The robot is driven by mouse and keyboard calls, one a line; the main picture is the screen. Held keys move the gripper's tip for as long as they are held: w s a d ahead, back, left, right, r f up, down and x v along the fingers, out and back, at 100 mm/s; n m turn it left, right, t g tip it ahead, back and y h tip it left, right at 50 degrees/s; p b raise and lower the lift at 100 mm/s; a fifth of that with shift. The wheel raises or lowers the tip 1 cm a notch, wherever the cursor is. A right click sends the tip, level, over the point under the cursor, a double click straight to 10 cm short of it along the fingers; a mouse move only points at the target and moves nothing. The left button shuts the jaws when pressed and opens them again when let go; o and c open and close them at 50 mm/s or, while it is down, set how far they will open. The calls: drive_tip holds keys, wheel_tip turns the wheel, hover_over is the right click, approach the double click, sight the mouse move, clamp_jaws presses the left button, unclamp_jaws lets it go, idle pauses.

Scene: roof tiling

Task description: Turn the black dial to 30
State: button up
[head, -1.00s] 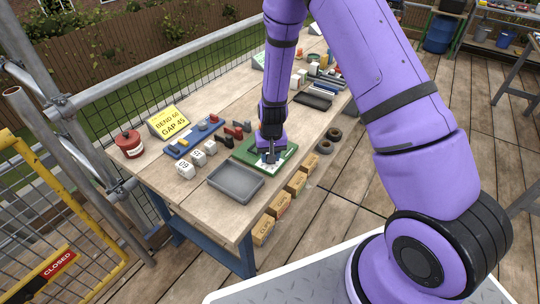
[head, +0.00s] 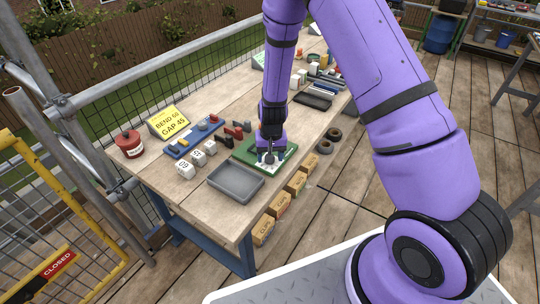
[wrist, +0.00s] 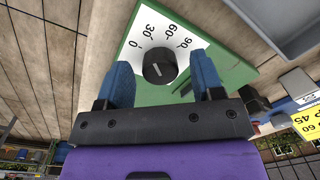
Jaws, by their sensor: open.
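The black dial (wrist: 160,66) sits on a white scale plate (wrist: 163,32) marked 0, 30, 60 and 90, fixed to a green board (wrist: 232,72). A pale mark shows on the dial's top, but I cannot tell exactly which number it points to. My gripper (wrist: 163,72) is open, with one blue finger on each side of the dial and visible gaps between. In the head view my gripper (head: 269,157) is low over the green board (head: 246,157), and the dial (head: 269,158) shows dark between the fingers.
A grey tray (head: 236,183) lies close in front of the board. White numbered blocks (head: 185,170), a blue rack (head: 193,138) and a yellow sign (head: 169,122) reading BEND 60, GAP 45 stand to the left.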

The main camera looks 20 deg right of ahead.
wheel_tip(320, 180, up, 11)
drive_tip(key=shift+d, duration=0.25)
idle(0.3)
drive_tip(key=shift+f, duration=0.1)
drive_tip(key=s+d+r+t, duration=0.1)
drive_tip(key=s+r, duration=0.3)
drive_tip(key=r, duration=0.4)
drive_tip(key=s+d+r+n+t, duration=0.1)
drive_tip(key=s+r, duration=0.2)
drive_tip(key=r, duration=0.5)
drive_tip(key=s+d+r+t, duration=0.1)
drive_tip(key=s+r, duration=0.3)
drive_tip(key=r, duration=0.4)
drive_tip(key=s+d+r, duration=0.1)
drive_tip(key=s+r, duration=0.2)
drive_tip(key=s, duration=0.3)
drive_tip(key=s+d+r+n+t, duration=0.1)
drive_tip(key=s+r, duration=0.2)
drive_tip(key=s, duration=0.3)
drive_tip(key=s+d+r+t, duration=0.1)
drive_tip(key=s+r, duration=0.2)
drive_tip(key=s, duration=0.3)
drive_tip(key=shift+s+d+r+n, duration=0.2)
drive_tip(key=shift+d+r+n, duration=0.05)
drive_tip(key=shift+n, duration=0.05)
